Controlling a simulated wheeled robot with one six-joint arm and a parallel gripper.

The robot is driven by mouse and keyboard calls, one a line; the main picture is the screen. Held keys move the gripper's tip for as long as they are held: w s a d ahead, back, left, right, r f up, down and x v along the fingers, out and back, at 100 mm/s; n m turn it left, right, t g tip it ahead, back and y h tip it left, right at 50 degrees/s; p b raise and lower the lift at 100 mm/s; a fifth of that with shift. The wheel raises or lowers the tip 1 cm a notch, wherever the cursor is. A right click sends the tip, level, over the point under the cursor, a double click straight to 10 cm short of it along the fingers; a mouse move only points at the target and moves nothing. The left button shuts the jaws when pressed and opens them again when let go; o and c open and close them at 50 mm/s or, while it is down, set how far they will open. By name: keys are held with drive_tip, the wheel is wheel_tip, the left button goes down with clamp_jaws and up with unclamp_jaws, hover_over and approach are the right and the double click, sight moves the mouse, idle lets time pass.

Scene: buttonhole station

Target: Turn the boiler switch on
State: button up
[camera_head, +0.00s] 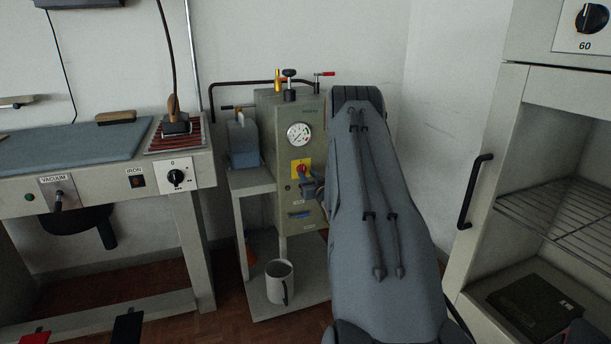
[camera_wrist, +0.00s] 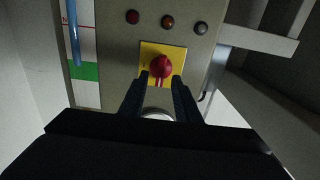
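The boiler (camera_head: 265,150) is a grey-green cabinet with a round gauge, standing on a low stand. Its switch is a red rotary knob (camera_head: 301,169) on a yellow plate (camera_head: 296,162). In the wrist view the red knob (camera_wrist: 160,67) sits near the middle of the yellow plate (camera_wrist: 175,50). My gripper (camera_wrist: 160,80) points at the plate, its two dark fingers apart with the knob's lower part between their tips. I cannot tell whether the fingers touch the knob. In the head view my gripper (camera_head: 313,184) is beside the knob, partly hidden by my arm.
Red, orange and dark round lamps (camera_wrist: 167,21) line the panel, and a level tube (camera_wrist: 76,40) is at its left. A grey mug (camera_head: 279,283) is on the lower shelf. An ironing table (camera_head: 180,215) stands left, an open cabinet (camera_head: 490,130) with a black handle right.

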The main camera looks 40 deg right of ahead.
sight(303, 170)
drive_tip(key=shift+x, duration=1.15)
clamp_jaws()
